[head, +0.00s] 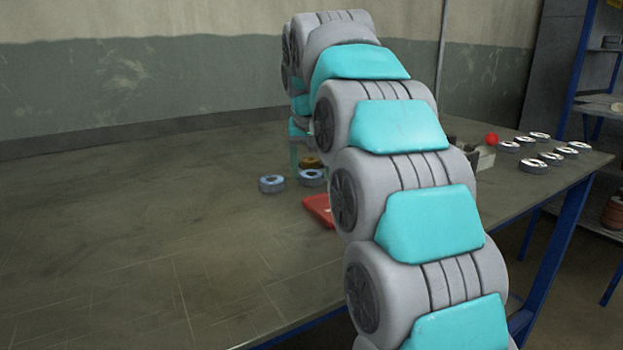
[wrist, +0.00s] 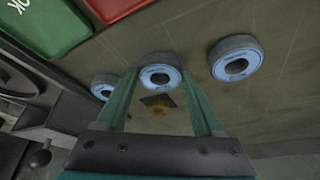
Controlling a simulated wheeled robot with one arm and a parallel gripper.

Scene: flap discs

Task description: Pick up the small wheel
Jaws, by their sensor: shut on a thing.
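A small grey-blue wheel (wrist: 146,77) with a dark centre hole sits between the tips of my gripper (wrist: 159,76) in the wrist view. The two green fingers are shut on its sides. In the head view a grey-blue wheel (head: 311,178) shows beside my finger, partly behind my arm. I cannot tell whether the held wheel touches the table. Another grey-blue wheel (wrist: 237,75) lies to the right in the wrist view. A third (wrist: 101,87) is partly hidden by the left finger. A smaller amber disc (wrist: 158,110) shows between the fingers, nearer the palm in the picture.
A red tray (head: 316,208) lies near the table's front edge, and a green one marked OK (wrist: 45,25) adjoins it in the wrist view. Several wheels (head: 535,166) and a red ball (head: 491,139) are at the right. The table's left part (head: 120,220) is clear.

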